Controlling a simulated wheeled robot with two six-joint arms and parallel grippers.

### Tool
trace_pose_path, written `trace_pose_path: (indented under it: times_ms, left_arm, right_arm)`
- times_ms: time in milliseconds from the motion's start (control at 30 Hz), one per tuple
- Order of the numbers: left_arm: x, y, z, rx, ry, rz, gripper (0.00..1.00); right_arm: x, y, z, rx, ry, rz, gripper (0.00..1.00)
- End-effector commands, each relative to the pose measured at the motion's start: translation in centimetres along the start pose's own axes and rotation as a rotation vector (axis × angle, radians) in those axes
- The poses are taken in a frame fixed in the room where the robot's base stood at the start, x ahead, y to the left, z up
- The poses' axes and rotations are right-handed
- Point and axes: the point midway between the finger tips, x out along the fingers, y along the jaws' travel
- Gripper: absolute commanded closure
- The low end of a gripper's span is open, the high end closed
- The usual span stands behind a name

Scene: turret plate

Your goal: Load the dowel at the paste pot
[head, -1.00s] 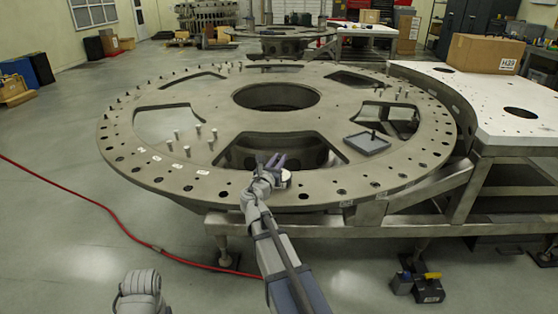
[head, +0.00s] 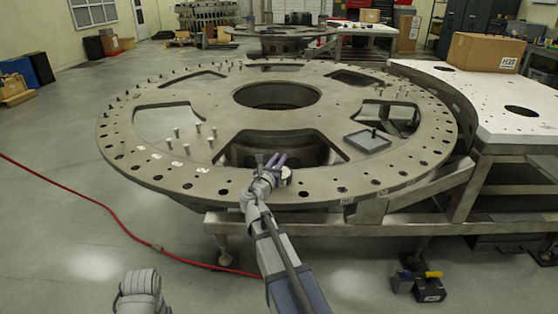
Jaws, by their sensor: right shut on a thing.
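My right gripper (head: 271,161) is over the near rim of the turret plate (head: 180,95), shut on a thin grey piece that looks like the dowel (head: 259,159). The dowel is small and partly hidden by the fingers. A small pale round pot (head: 286,176), seemingly the paste pot, stands on the rim just right of the gripper's wrist and is partly covered by it. I cannot tell whether the dowel touches the pot. Only a part of my left arm shows at the bottom left; its gripper is out of view.
Several upright pins (head: 197,130) stand on the plate left of the gripper. A grey square tray (head: 367,141) with a dark knob lies to the right. Large cutouts open behind the gripper. A white-topped table (head: 480,100) with a cardboard box (head: 485,52) adjoins at right.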

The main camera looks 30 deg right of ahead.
Motion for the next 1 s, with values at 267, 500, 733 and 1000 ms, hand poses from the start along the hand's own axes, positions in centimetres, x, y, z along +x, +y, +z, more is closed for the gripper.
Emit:
trace_pose_path:
  times_ms: [267, 500, 733, 1000]
  left_arm:
    - [0.39, 0.04, -0.02, 0.0, 0.0, 0.0, 0.5]
    - [0.66, 0.06, -0.04, 0.0, 0.0, 0.0, 0.5]
    - [0.92, 0.09, -0.05, 0.0, 0.0, 0.0, 0.5]
    - [0.86, 0.08, -0.05, 0.0, 0.0, 0.0, 0.5]
  right_arm:
    - [0.0, 0.0, -0.39, 0.0, 0.0, 0.0, 1.0]
    - [0.0, 0.0, -0.66, 0.0, 0.0, 0.0, 1.0]
    - [0.0, 0.0, -0.92, 0.0, 0.0, 0.0, 1.0]
    - [0.0, 0.0, -0.87, 0.0, 0.0, 0.0, 1.0]
